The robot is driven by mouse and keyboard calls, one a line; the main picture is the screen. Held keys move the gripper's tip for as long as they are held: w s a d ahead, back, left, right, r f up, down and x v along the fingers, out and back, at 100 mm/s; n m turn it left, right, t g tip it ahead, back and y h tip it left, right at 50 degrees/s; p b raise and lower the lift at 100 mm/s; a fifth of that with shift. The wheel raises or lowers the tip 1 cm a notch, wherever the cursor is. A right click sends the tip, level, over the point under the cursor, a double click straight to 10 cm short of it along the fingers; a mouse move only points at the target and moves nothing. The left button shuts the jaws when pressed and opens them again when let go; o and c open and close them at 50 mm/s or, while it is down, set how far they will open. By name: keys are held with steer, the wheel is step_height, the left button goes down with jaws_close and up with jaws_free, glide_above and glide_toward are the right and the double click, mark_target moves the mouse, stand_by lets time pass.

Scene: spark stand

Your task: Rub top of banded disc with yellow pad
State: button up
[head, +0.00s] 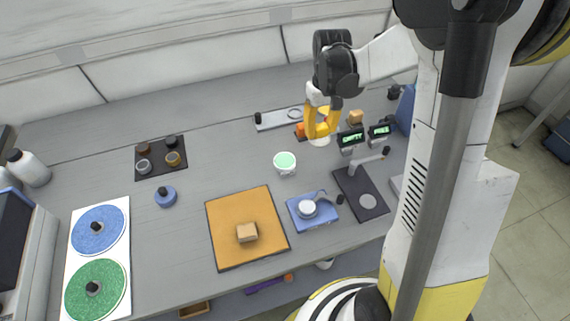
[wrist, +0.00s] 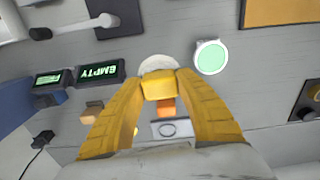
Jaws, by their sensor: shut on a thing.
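My gripper (head: 319,128) is above the back right part of the bench, its yellow fingers pointing down. In the wrist view my gripper (wrist: 158,92) is shut on a yellow block, which I take for the yellow pad (wrist: 158,86). A pale round thing (wrist: 158,63) shows just past the pad, partly hidden by it. It also shows under the fingertips in the head view (head: 319,141). It may be the banded disc; I cannot make out bands, nor whether the pad touches it.
A white cup with a green top (head: 285,162) stands left of my gripper. Small display screens (head: 351,137) stand close on the right. A blue plate with a round metal piece (head: 325,216), a dark plate (head: 374,209) and an orange mat (head: 225,215) lie nearer the front.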

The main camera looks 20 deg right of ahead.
steer(key=a, duration=1)
steer(key=shift+w+a+f+b, duration=0.1)
steer(key=shift+f+b, duration=1)
steer(key=shift+f, duration=0.2)
steer(key=shift+w+a+f+b, duration=0.1)
steer(key=shift+f+b, duration=1)
steer(key=shift+f, duration=0.15)
steer(key=shift+f+b, duration=0.45)
steer(key=shift+f, duration=0.1)
steer(key=shift+r, duration=0.15)
step_height(320, 180, up, 7)
steer(key=p, duration=0.5)
stand_by(0.4)
